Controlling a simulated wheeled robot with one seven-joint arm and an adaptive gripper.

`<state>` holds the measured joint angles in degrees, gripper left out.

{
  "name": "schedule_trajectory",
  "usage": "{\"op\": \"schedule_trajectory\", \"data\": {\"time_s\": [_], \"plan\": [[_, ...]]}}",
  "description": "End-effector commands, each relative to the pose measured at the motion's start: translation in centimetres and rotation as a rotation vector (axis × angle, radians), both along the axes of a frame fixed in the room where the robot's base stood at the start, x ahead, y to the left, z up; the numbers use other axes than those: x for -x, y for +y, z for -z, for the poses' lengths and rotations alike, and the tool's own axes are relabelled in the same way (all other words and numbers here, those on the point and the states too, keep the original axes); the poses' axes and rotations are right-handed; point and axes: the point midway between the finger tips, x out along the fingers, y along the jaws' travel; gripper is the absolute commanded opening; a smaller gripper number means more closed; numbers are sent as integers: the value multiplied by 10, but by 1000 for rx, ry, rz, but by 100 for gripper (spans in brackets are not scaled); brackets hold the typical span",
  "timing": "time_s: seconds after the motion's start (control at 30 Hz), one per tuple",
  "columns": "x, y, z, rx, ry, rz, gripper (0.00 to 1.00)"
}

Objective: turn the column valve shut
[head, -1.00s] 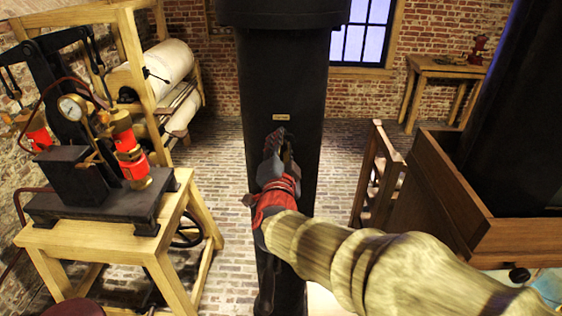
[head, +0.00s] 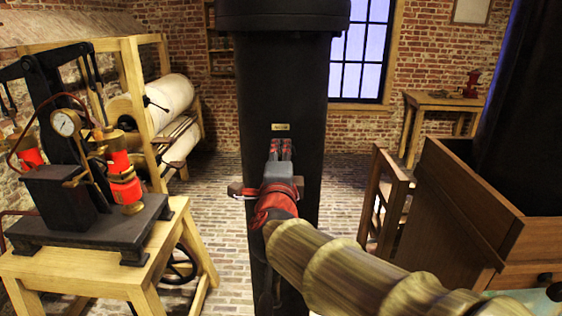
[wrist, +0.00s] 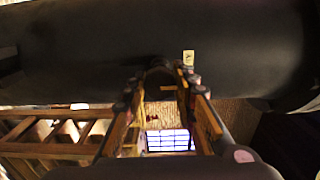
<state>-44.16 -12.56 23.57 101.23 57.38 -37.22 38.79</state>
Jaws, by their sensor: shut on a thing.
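The black column (head: 282,85) stands upright in the middle of the head view, with a small brass-coloured plate on its front. It fills the upper part of the wrist view (wrist: 90,50). My gripper (head: 280,150) is at the column's front, just below the plate. In the wrist view its fingers (wrist: 160,88) reach up to the column on both sides of a small dark part, the column valve (wrist: 160,74). My gripper is shut on this valve. In the head view the gripper hides the valve, and its turn position cannot be told.
A wooden stand with a black press and gauge (head: 64,123) is at the left. A wooden frame with white rolls (head: 172,103) is behind it. A brown wooden cabinet (head: 455,200) stands close at the right. Brick floor is open around the column.

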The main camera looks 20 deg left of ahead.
Motion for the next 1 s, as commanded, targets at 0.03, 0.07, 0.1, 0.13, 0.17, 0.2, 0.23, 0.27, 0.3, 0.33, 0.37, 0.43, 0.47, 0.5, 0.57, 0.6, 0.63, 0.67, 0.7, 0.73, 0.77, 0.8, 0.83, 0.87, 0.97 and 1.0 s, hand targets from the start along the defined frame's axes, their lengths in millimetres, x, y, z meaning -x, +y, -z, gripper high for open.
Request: {"op": "schedule_trajectory", "data": {"time_s": [0.03, 0.07, 0.1, 0.13, 0.17, 0.2, 0.23, 0.27, 0.3, 0.33, 0.37, 0.43, 0.47, 0.5, 0.57, 0.6, 0.63, 0.67, 0.7, 0.73, 0.77, 0.8, 0.83, 0.87, 0.97, 1.0], "plan": [[0, 0, 2, -6, 2, 0, 2], [0, 0, 2, -8, 4, 0, 2], [0, 0, 1, -11, 5, 0, 2], [0, 0, 1, -13, 5, 0, 2], [0, 0, 1, -14, 5, 0, 2], [0, 0, 1, -15, 6, 0, 2], [0, 0, 1, -15, 6, 0, 2], [0, 0, 1, -15, 6, 1, 2], [0, 0, 1, -15, 6, 1, 2], [0, 0, 1, -15, 6, 1, 2], [0, 0, 1, -15, 6, 1, 2], [0, 0, 1, -15, 6, 1, 2], [0, 0, 1, -15, 6, 1, 2], [0, 0, 1, -15, 6, 1, 28], [0, 0, 1, -14, 5, 1, 31], [0, 0, 1, -14, 5, 1, 33], [0, 0, 1, -14, 5, 1, 35], [0, 0, 1, -14, 5, 1, 37], [0, 0, 1, -14, 4, 1, 39], [0, 0, 1, -14, 4, 1, 41], [0, 0, 1, -14, 4, 1, 42], [0, 0, 1, -14, 4, 1, 45], [0, 0, 1, -14, 4, 1, 45], [0, 0, 1, -14, 4, 1, 45], [0, 0, 0, -14, 4, 1, 45], [0, 0, 0, -14, 4, 0, 45]]}}
